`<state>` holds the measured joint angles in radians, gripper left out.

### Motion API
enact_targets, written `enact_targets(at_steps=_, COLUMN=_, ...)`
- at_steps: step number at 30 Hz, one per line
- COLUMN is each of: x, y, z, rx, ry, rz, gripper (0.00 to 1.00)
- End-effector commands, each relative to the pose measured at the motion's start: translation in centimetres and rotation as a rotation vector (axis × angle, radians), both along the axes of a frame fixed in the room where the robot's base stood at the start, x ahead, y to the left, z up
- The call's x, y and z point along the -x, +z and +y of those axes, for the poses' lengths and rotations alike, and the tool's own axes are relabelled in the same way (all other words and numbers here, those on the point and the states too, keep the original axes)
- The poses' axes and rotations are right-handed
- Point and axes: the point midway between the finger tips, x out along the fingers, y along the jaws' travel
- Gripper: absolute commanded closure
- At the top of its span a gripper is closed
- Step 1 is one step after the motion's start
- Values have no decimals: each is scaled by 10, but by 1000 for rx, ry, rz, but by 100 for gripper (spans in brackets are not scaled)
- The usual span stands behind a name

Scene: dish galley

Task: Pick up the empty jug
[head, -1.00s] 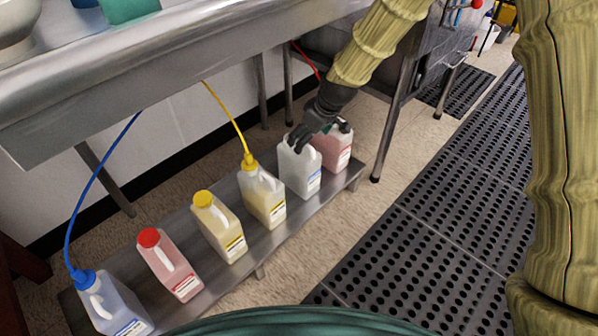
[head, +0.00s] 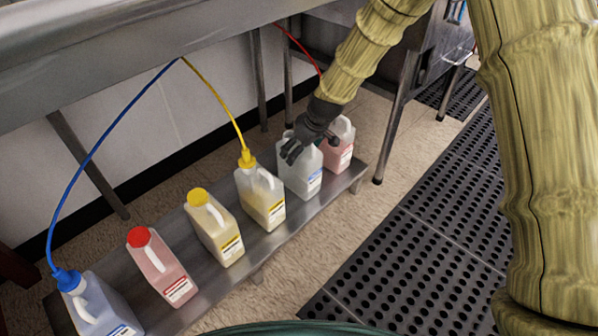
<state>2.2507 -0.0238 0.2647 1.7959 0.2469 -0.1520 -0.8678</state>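A pale, clear jug with a blue label (head: 299,181) stands upright on a low metal shelf (head: 270,250), between a yellow-hosed jug and a pink one. No coloured liquid shows in it, and no cap is visible. My gripper (head: 291,152) is at the top of this jug, its dark fingers over the neck and handle area. The fingers hide the jug's top, and I cannot tell whether they are closed on it.
Beside it stand a jug with a yellow hose (head: 260,197) and a pink jug (head: 337,148). Farther left are a yellow-capped jug (head: 215,228), a red-capped jug (head: 160,268) and a blue-hosed jug (head: 98,305). A steel counter (head: 100,60) overhangs the shelf. A table leg (head: 398,115) stands right.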

Motion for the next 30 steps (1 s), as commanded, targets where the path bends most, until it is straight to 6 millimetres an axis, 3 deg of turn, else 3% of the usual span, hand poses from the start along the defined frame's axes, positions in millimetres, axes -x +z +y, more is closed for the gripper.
enact_targets(at_steps=3, x=-3, y=-12, z=3, rx=0, ry=-1, rz=0, gripper=5)
enact_targets(at_steps=11, x=-3, y=-11, z=3, rx=0, ry=0, rz=0, gripper=5)
enact_targets(at_steps=22, x=-3, y=-11, z=4, rx=0, ry=0, rz=0, gripper=69)
enact_targets(at_steps=30, x=-3, y=-10, z=4, rx=0, ry=0, rz=0, gripper=69)
